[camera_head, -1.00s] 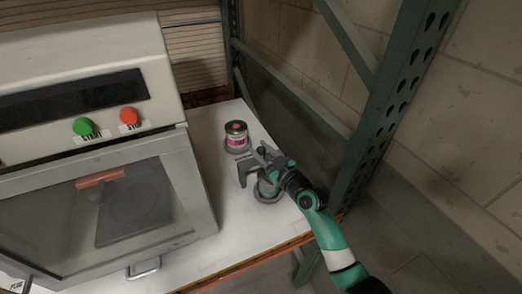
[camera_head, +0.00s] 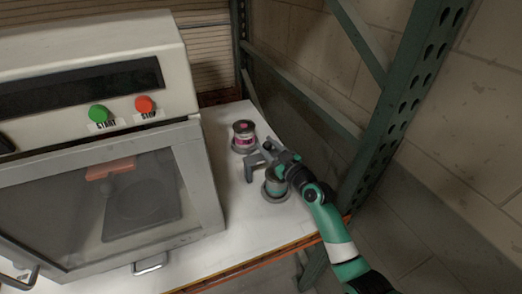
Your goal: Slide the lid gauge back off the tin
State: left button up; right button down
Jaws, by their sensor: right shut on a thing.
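A tin with a pink label and dark top (camera_head: 244,136) stands upright on a round grey base on the white shelf. A second, teal tin (camera_head: 274,187) stands nearer on its own round base, partly hidden under my right gripper. My right gripper (camera_head: 280,162) is above the teal tin, shut on a grey forked piece that looks like the lid gauge (camera_head: 254,164). The gauge reaches left of the teal tin, in front of the pink-labelled one. I cannot tell whether it touches either tin. My left gripper is not in view.
A white oven-like cabinet (camera_head: 88,62) with green and red buttons and a glass door fills the left. A green rack post (camera_head: 405,90) and side rails stand close on the right. Bare white shelf (camera_head: 238,222) lies in front, ending at an orange edge.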

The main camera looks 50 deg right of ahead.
jog(key=c, duration=0.9)
grip_release()
jog(key=shift+f, duration=0.2)
jog(key=o, duration=0.4)
jog(key=shift+w+d+r, duration=0.1)
jog(key=shift+w+r, duration=0.05)
jog(key=shift+w, duration=0.05)
jog(key=shift+s, duration=0.15)
jog(key=shift+s+r, duration=0.1)
jog(key=shift+s, duration=0.25)
jog(key=p+v, duration=0.2)
jog(key=v, duration=0.9)
jog(key=shift+w, duration=0.1)
